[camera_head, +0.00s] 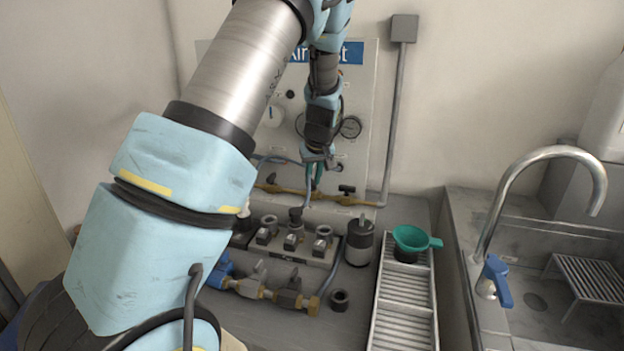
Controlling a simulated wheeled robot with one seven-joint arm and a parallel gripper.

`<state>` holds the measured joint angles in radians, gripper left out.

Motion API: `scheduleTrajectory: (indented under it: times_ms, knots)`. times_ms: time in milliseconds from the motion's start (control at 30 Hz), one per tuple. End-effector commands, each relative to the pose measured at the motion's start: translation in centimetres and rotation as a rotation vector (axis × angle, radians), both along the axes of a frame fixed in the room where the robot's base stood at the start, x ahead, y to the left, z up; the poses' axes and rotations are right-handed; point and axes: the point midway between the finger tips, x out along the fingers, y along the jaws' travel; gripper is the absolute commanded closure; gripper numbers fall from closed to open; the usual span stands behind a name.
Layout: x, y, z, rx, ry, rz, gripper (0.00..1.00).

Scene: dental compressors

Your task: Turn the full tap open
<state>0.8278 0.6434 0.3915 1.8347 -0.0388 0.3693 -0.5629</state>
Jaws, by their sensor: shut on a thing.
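My gripper (314,178) points down in front of the air panel (375,95), with its fingertips just above the brass pipe (330,198) along the panel's lower part. It is shut on a small part at the pipe, which looks like a tap handle; the fingers hide most of it. Another tap with a black handle (347,189) stands on the same pipe, just right of my gripper. No label marking a tap as full is readable from here.
Valve blocks (290,243) and brass fittings (288,292) stand on the bench below. A black-and-grey cylinder (359,242), a slatted tray (405,300), a green funnel (412,238) and a sink faucet (545,155) are to the right. My arm covers the left side.

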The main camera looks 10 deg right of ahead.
Motion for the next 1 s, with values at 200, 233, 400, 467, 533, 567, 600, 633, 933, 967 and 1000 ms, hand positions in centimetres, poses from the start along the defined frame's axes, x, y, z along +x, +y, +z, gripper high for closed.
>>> scheduleTrajectory:
  times_ms: [200, 233, 400, 467, 533, 567, 600, 633, 933, 967, 1000]
  knots:
    - [0.01, -0.38, 0.18, 0.003, -0.001, 0.203, 1.00]
    - [-0.01, -0.42, 0.17, 0.003, -0.001, 0.232, 1.00]
    - [0.10, -0.52, 0.19, 0.004, -0.001, 0.394, 1.00]
    - [0.13, -0.58, 0.16, 0.003, -0.001, 0.451, 1.00]
    - [0.18, -0.65, 0.14, 0.004, -0.001, 0.517, 1.00]
    - [0.21, -0.67, 0.16, 0.003, -0.001, 0.546, 1.00]
    - [0.22, -0.69, 0.13, 0.002, -0.001, 0.584, 1.00]
    - [0.25, -0.73, 0.10, 0.003, -0.001, 0.611, 1.00]
    - [0.45, -0.91, 0.04, 0.000, 0.000, 0.851, 1.00]
    - [0.45, -0.92, 0.02, 0.000, 0.000, 0.870, 1.00]
    - [0.47, -0.92, -0.02, 0.000, 0.000, 0.893, 1.00]
